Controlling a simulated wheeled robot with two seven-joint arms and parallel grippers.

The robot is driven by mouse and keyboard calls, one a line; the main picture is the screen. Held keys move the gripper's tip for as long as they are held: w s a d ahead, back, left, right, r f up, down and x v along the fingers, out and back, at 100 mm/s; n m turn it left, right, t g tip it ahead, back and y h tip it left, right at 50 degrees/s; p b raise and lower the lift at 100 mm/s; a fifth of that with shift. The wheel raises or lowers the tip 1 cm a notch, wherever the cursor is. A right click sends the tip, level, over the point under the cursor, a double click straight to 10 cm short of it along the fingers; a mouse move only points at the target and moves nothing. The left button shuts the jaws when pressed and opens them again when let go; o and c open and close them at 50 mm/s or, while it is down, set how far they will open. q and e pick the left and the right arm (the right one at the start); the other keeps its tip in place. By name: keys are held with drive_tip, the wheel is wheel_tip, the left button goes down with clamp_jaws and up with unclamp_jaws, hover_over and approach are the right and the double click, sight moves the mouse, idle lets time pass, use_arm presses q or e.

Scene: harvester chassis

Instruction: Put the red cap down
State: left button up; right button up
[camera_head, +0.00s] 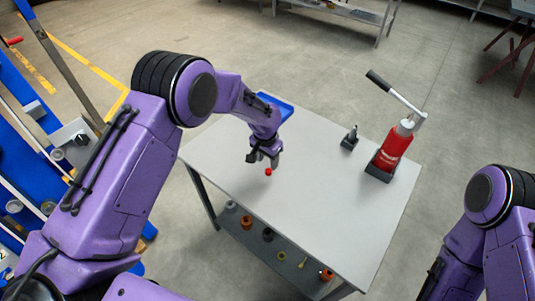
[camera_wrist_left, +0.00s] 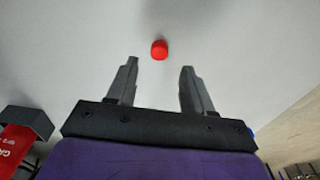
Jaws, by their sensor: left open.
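The small red cap (camera_head: 268,172) rests on the grey table top, near its left side in the head view. In the left wrist view the red cap (camera_wrist_left: 159,49) lies just beyond the fingertips, roughly centred between them. My left gripper (camera_head: 264,158) is over the table right beside the cap. Its two fingers (camera_wrist_left: 158,65) stand apart with nothing between them. My right arm shows at the right edge of the head view, but its gripper is out of the picture.
A red press with a lever (camera_head: 393,148) stands on the table's right side. A small dark fixture (camera_head: 350,139) is left of it, and a blue tray (camera_head: 276,106) lies at the back left. The table's (camera_head: 330,215) front half is clear. Several parts sit on the lower shelf.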

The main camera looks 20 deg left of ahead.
sight(266, 172)
use_arm(q)
wheel_tip(266, 172, up, 6)
drive_tip(key=shift+s+b, duration=0.25)
drive_tip(key=shift+b, duration=0.1)
